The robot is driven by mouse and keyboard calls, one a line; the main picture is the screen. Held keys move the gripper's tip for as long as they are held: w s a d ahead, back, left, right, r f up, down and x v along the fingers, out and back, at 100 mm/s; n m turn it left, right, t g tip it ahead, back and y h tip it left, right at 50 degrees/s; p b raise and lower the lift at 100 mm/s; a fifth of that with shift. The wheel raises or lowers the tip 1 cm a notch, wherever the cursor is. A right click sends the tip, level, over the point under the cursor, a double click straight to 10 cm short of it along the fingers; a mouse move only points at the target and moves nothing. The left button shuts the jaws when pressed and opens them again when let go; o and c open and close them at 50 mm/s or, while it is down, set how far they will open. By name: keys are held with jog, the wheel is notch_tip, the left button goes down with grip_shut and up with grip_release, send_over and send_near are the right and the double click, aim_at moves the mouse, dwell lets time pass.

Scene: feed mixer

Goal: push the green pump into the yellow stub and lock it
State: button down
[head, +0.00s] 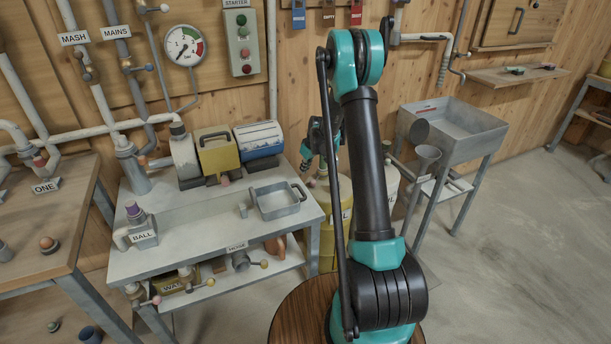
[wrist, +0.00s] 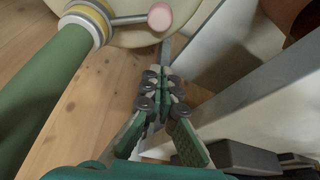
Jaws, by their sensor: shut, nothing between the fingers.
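In the wrist view, the green pump (wrist: 45,95) is a thick green tube slanting up along the left side. Its upper end meets a yellow-and-cream collar (wrist: 88,20), which looks like the yellow stub. A grey lever with a pink knob (wrist: 159,16) sticks out from the collar to the right. How deep the pump sits in the stub cannot be told. My gripper (wrist: 152,85) is shut and empty, right of the pump and below the knob, apart from both. In the head view my arm hides the pump and most of my gripper.
A pale round body (wrist: 130,36) lies behind the lever, with a grey post (wrist: 235,115) on the right. In the head view, a yellow barrel (head: 327,245) stands between the grey workbench (head: 190,235) and a metal sink (head: 465,125). Open floor lies at right.

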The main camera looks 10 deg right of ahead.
jog(key=v, duration=0.7)
jog(key=shift+w, duration=0.3)
jog(key=shift+s+d, duration=0.1)
jog(key=shift+d, duration=0.05)
